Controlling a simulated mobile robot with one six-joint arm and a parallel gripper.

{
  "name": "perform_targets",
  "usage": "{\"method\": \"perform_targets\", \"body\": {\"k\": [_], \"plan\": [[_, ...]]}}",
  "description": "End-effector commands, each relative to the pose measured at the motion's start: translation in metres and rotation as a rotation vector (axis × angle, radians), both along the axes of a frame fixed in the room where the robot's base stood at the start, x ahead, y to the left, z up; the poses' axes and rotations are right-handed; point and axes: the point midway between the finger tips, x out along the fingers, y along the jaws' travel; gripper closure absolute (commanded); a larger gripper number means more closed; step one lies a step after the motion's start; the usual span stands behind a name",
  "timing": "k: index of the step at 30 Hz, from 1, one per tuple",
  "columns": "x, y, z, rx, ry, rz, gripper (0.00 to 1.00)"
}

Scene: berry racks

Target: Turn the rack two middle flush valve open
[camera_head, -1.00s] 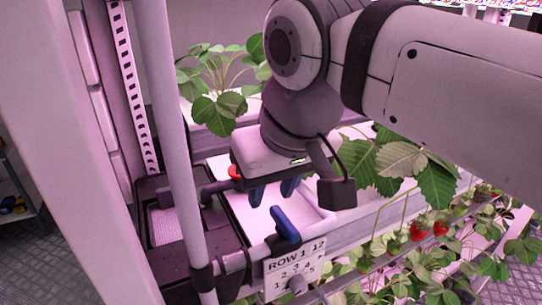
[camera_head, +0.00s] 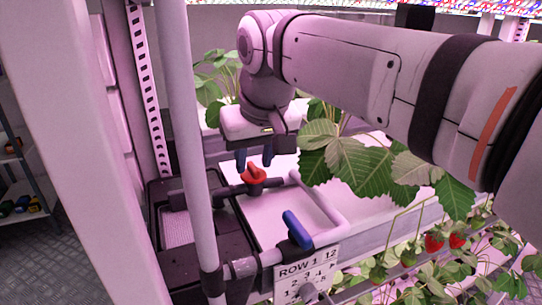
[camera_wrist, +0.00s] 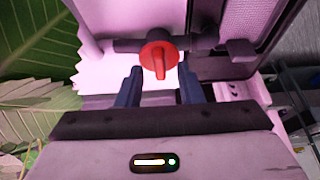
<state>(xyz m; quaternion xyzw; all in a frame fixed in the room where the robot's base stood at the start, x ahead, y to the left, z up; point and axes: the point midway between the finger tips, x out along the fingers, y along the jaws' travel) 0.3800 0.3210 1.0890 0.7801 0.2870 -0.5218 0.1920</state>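A red valve handle (camera_head: 254,174) sits on a dark pipe behind the blue valve handle (camera_head: 297,229) in the head view. The blue handle stands on the front pipe above a white sign reading "ROW 1 12" (camera_head: 307,270). My gripper (camera_head: 254,158) is open and empty, with its blue fingers pointing down just above and behind the red handle. In the wrist view, the red handle (camera_wrist: 159,58) lies ahead, in line with the gap between my two fingers (camera_wrist: 160,82). I cannot tell whether a finger touches it. The blue handle is not in the wrist view.
A white upright post (camera_head: 194,150) stands left of the valves. A black tank (camera_head: 185,262) is beneath the pipes. Strawberry leaves (camera_head: 345,160) hang right of my gripper, and red berries (camera_head: 434,241) hang lower right.

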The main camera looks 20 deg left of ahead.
Motion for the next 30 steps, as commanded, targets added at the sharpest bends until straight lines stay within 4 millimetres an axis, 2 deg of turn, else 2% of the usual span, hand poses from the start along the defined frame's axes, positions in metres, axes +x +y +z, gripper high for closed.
{"method": "perform_targets", "body": {"k": [10,23,30], "plan": [[0.0015,0.0006,-0.0051,0.001,-0.001,-0.001,0.66],[0.0015,0.0001,-0.0051,0.0,0.0,-0.002,1.0],[0.0017,-0.0001,-0.005,0.0,0.0,0.0,1.0]]}}
